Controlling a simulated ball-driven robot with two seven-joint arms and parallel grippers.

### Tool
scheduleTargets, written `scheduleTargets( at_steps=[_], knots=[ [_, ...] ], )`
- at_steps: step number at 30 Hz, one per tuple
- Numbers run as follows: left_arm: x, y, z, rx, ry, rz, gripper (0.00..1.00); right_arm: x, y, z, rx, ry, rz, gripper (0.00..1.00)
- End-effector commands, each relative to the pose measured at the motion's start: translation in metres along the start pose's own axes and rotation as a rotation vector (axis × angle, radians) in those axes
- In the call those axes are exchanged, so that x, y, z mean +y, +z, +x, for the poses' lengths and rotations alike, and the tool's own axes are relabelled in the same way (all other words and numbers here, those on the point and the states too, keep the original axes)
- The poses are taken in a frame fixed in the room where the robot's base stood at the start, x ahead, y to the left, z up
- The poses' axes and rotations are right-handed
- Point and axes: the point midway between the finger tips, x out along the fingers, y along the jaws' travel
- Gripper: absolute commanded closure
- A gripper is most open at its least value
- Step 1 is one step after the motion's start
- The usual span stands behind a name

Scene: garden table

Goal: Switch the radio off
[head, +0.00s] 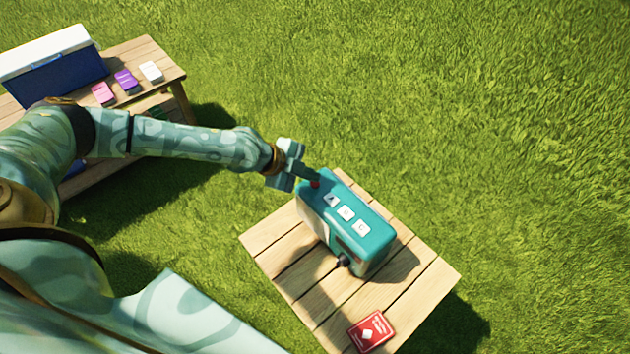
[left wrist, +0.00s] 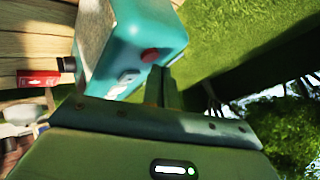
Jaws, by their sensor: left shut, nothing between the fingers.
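The teal radio (head: 367,238) stands on a small slatted wooden table (head: 285,268). Its top carries a red button (head: 315,184) at the end nearest my gripper and several pale buttons marked with symbols. A dark knob (head: 343,260) sticks out low on its side. My left gripper (head: 312,175) is shut and empty, its tips right by the red button; I cannot tell whether they touch it. The left wrist view shows the radio (left wrist: 160,25), the red button (left wrist: 150,55) and the shut fingers (left wrist: 162,88) close beside it. My right gripper is not in view.
A red card box (head: 370,332) lies at the table's near corner. At the upper left, a second wooden table (head: 150,52) holds a blue and white cooler (head: 55,70) and pink, purple and white packs (head: 126,81). Open grass lies to the right.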

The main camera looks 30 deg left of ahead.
Motion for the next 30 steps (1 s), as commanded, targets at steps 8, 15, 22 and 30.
scheduleTargets(
  at_steps=[8,15,22,30],
  knots=[
    [-0.001,-0.001,-0.002,0.0,0.0,0.0,1.0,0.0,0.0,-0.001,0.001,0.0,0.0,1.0],
    [-0.009,-0.009,-0.012,0.002,-0.003,0.001,1.0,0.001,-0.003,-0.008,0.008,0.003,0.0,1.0],
    [-0.024,-0.024,-0.032,0.002,-0.004,0.001,1.0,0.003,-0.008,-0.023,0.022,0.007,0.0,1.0],
    [-0.032,-0.033,-0.044,0.001,0.0,-0.001,1.0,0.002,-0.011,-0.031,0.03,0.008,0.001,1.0]
  ],
)
